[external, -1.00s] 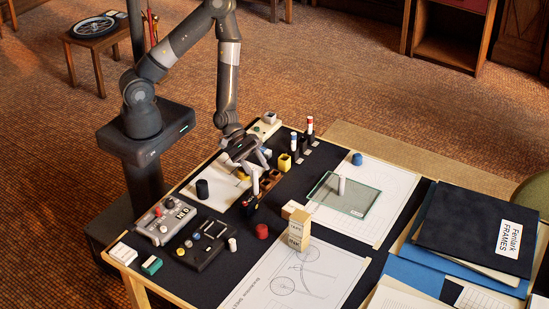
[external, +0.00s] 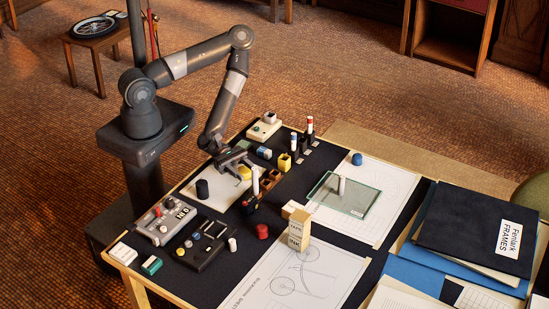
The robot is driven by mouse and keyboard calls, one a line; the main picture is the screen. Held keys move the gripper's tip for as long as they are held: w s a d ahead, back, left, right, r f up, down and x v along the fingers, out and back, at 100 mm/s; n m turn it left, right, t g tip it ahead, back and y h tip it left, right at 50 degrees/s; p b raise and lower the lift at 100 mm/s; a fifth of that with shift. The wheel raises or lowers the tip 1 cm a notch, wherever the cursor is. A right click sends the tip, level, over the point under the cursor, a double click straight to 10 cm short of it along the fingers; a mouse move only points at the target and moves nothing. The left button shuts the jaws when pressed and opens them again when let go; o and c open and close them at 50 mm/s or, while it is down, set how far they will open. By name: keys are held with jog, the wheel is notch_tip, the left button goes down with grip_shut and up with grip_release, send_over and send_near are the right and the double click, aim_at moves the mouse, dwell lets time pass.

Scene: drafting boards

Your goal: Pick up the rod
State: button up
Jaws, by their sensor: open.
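Several rod-like pieces stand upright on the drafting table, and I cannot tell which one is the rod. A white rod (external: 341,185) stands on the glass plate (external: 325,197). Another pale rod (external: 255,181) stands in a dark holder near the table's middle. My gripper (external: 243,170) is open above the table's left side, left of the pale rod in the dark holder.
A black cylinder (external: 202,189), a red cap (external: 262,231) and a blue cap (external: 357,159) stand apart. A grey control box (external: 165,219) is at the left. Dark folders (external: 475,225) cover the right.

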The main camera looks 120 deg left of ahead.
aim_at(257, 181)
jog(key=x, duration=0.7)
jog(key=shift+w+d, duration=0.1)
jog(key=shift+w, duration=0.1)
jog(key=shift+c, duration=0.3)
grip_shut()
